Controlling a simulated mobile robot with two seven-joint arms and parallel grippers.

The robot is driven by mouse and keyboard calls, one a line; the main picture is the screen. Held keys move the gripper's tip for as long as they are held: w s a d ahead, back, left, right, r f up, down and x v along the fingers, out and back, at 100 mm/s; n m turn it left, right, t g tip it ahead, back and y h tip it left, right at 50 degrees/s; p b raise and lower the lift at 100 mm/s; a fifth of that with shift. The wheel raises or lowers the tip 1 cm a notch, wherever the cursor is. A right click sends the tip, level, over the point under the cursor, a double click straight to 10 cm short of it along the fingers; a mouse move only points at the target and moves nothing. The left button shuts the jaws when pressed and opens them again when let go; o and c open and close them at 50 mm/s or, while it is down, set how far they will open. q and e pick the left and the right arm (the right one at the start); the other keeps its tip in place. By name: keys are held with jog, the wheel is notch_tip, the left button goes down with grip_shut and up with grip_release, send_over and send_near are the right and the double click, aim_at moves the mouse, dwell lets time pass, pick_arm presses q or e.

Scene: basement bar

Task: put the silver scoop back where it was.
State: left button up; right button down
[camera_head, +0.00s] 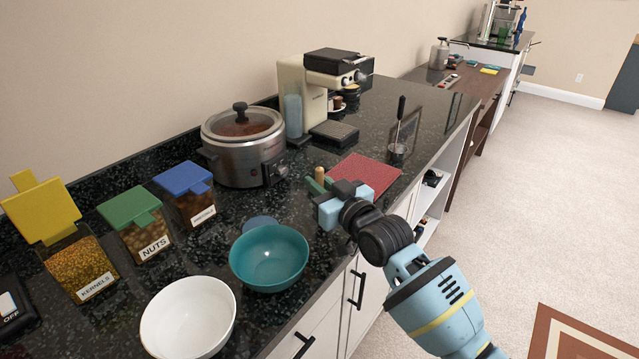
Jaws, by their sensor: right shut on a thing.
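My right gripper (322,186) reaches in from the lower right over the counter, in front of the red mat. It is shut on a small tan-ended thing (320,173) that sticks up at its green fingertips. Most of that thing is hidden by the fingers, and I cannot tell whether it is the silver scoop. I make out no other clear silver scoop. My left gripper is not in view.
The dark counter holds a teal bowl (269,258), a white bowl (188,318), a slow cooker (244,145), an espresso machine (306,95) and a red mat (364,175). Jars with yellow (40,208), green (130,207) and blue (183,179) lids line the wall.

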jog(key=c, duration=1.8)
grip_release()
jog(key=shift+f, duration=0.15)
jog(key=shift+c, duration=0.2)
jog(key=o, duration=0.5)
jog(key=shift+c, duration=0.2)
jog(key=shift+r, duration=0.25)
jog(key=v, duration=1.2)
jog(key=shift+p, duration=0.3)
